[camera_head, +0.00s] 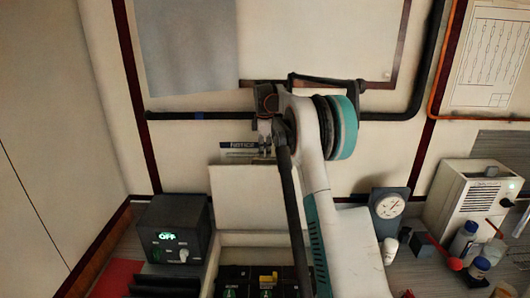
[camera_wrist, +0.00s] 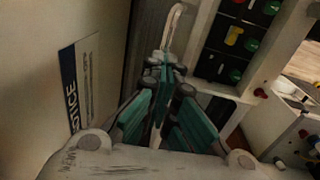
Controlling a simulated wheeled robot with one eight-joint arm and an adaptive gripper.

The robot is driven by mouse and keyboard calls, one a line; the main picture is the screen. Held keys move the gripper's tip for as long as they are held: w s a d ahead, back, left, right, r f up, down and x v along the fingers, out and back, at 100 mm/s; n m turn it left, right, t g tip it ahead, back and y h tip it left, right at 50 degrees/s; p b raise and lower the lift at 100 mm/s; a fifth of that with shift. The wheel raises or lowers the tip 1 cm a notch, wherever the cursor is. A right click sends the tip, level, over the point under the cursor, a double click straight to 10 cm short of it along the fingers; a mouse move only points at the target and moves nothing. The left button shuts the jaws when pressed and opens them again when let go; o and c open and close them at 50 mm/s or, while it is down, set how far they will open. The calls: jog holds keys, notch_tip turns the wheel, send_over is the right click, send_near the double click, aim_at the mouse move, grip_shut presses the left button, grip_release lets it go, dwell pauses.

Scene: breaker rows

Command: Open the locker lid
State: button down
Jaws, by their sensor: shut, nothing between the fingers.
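The locker (camera_head: 230,241) is a pale box below the notice, and its interior shows at the bottom centre of the head view. A pale panel, which looks like its lid (camera_head: 240,196), stands raised at its back. My gripper (camera_head: 265,138) is near the panel's upper edge, partly hidden by my arm. In the wrist view my gripper's (camera_wrist: 166,62) teal-padded fingers are shut with nothing between them. A pale curved strip, perhaps a handle (camera_wrist: 174,24), shows just beyond the fingertips; I cannot tell whether they touch it. Coloured breakers (camera_wrist: 233,36) show inside the locker.
A notice sign (camera_head: 238,146) is on the wall behind. A black box reading OFF (camera_head: 172,230) stands left of the locker. A dial gauge (camera_head: 389,207), a white device (camera_head: 470,195) and several bottles (camera_head: 464,238) stand to the right. My arm covers the locker's right part.

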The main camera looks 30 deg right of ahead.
notch_tip(320, 180, down, 2)
jog(key=shift+d, duration=0.15)
jog(key=c, duration=1.7)
grip_release()
jog(key=shift+s, duration=0.1)
jog(key=shift+o, duration=0.3)
jog(key=shift+w+d+f, duration=0.45)
jog(key=shift+w+f, duration=0.1)
jog(key=shift+w, duration=0.1)
jog(key=shift+s+r, duration=0.1)
jog(key=shift+r, duration=0.2)
jog(key=shift+c, duration=0.2)
jog(key=shift+r, duration=0.2)
notch_tip(320, 180, up, 12)
jog(key=shift+s+a, duration=0.25)
jog(key=shift+a, duration=0.1)
